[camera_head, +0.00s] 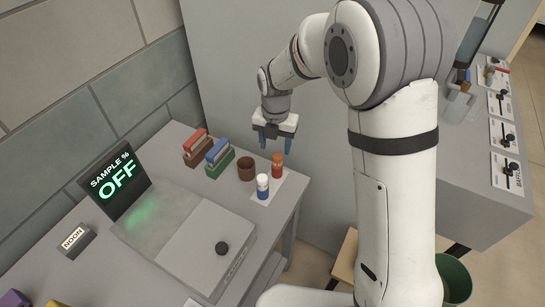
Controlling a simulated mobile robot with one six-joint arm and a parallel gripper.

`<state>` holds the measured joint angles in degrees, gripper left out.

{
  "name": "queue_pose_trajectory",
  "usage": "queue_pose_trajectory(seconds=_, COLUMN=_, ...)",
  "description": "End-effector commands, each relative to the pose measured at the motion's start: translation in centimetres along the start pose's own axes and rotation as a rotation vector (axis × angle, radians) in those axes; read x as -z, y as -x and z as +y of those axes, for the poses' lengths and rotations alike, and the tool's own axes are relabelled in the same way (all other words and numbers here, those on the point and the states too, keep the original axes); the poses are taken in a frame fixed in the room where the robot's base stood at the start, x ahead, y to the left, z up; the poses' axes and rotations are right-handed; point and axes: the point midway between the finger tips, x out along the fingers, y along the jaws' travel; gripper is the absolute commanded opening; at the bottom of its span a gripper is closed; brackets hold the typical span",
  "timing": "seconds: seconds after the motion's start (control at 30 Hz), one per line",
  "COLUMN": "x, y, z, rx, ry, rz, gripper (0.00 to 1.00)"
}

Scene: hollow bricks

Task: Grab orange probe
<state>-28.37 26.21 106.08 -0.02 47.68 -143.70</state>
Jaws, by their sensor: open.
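A small orange bottle (277,167) with a white band stands upright on a white sheet on the grey table, near its back right edge. It is the only orange thing that I can make out clearly. My gripper (274,143) points down with its blue fingertips spread. It hangs above and slightly behind the orange bottle, apart from it, with nothing between the fingers.
A brown cup (246,169) stands left of the orange bottle. Farther left are a green rack with a blue item (218,158) and a brown rack with a red item (196,146).

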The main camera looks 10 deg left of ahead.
Motion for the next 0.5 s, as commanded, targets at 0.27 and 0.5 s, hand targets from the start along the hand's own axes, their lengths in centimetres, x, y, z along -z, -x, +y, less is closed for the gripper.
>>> queue_pose_trajectory(seconds=0.27, x=-0.4, y=-3.0, z=-0.2, rx=0.002, ry=0.003, rz=0.004, gripper=0.54)
queue_pose_trajectory(seconds=0.5, x=-1.3, y=-6.3, z=-0.5, rx=0.002, ry=0.001, rz=0.004, gripper=0.54)
